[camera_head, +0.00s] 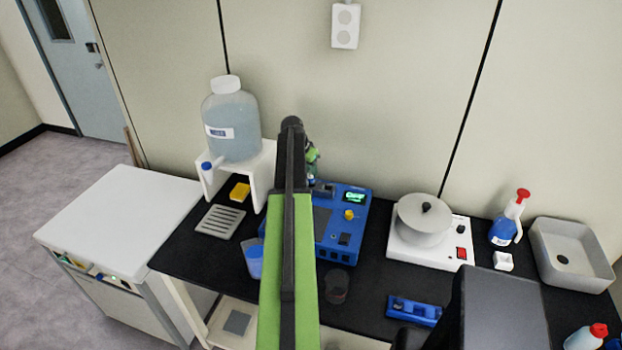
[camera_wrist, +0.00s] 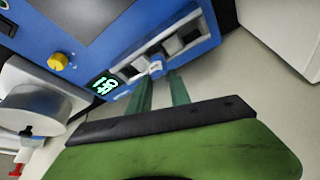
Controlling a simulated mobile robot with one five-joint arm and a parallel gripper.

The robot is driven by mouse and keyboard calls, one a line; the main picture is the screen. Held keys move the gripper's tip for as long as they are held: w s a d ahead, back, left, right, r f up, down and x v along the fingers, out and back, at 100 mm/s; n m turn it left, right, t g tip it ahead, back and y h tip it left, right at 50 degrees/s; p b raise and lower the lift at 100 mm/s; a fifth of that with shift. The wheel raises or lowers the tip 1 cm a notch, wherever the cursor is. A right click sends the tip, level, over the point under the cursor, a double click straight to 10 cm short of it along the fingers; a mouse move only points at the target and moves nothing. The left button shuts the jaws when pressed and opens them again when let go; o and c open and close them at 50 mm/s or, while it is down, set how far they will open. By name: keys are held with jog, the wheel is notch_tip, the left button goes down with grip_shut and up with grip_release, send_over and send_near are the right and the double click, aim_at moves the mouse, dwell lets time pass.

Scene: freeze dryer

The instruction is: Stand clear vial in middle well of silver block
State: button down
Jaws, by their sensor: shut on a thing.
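My gripper (camera_wrist: 161,78) is shut, its two green fingers reaching to a small blue-topped vial (camera_wrist: 156,66) with a pale band. The vial is at the fingertips, at the near edge of the silver block (camera_wrist: 128,71). The block is set in the blue device and has dark, squarish openings in a row. I cannot tell whether the vial is inside a well or just above one. In the head view, my arm hides most of the block and the vial; part of my gripper (camera_head: 312,158) shows above the blue device (camera_head: 345,215).
The blue device has a yellow knob (camera_wrist: 58,61) and a lit display (camera_wrist: 105,85). A white hotplate with a round pot (camera_head: 424,220) stands to its right.

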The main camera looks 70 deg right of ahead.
aim_at(309, 174)
notch_tip(309, 174, down, 4)
jog(key=b, duration=0.4)
jog(key=shift+f, duration=0.2)
jog(key=shift+r, duration=0.25)
jog(key=shift+f, duration=0.15)
jog(key=c, duration=1.2)
grip_release()
jog(key=shift+a+r+p, duration=0.1)
jog(key=shift+r+p, duration=0.45)
jog(key=shift+p, duration=0.1)
jog(key=p+v, duration=1)
jog(key=v, duration=0.1)
